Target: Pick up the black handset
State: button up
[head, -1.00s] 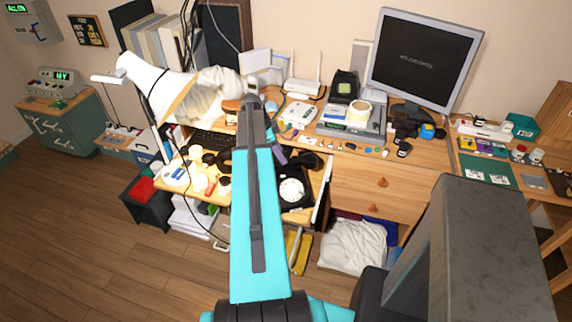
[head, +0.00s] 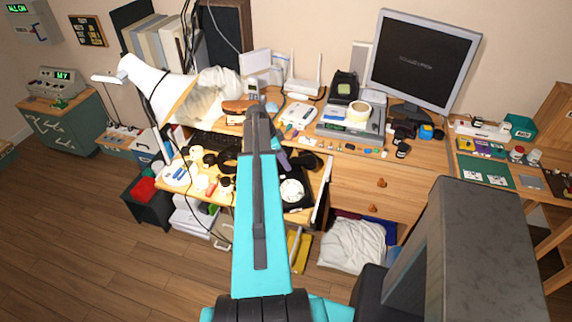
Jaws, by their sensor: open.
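A black dial phone (head: 297,204) with a white dial (head: 291,190) sits on the pulled-out shelf of the desk, just right of my arm in the head view. A black handset (head: 307,161) shows just behind the dial, close to the phone body; I cannot tell whether it rests on its cradle. My teal and grey arm rises from the bottom centre and covers the area left of the phone. My gripper is hidden behind the arm, so its jaws and their distance from the handset cannot be seen.
A white lamp (head: 160,88) stands at the left. Cups and small parts crowd the shelf left of my arm. A scale with a tape roll (head: 358,114) and a monitor (head: 424,58) stand at the back right. Wooden drawers (head: 375,190) are right of the phone.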

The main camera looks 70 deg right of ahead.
jog(key=shift+x, duration=1.15)
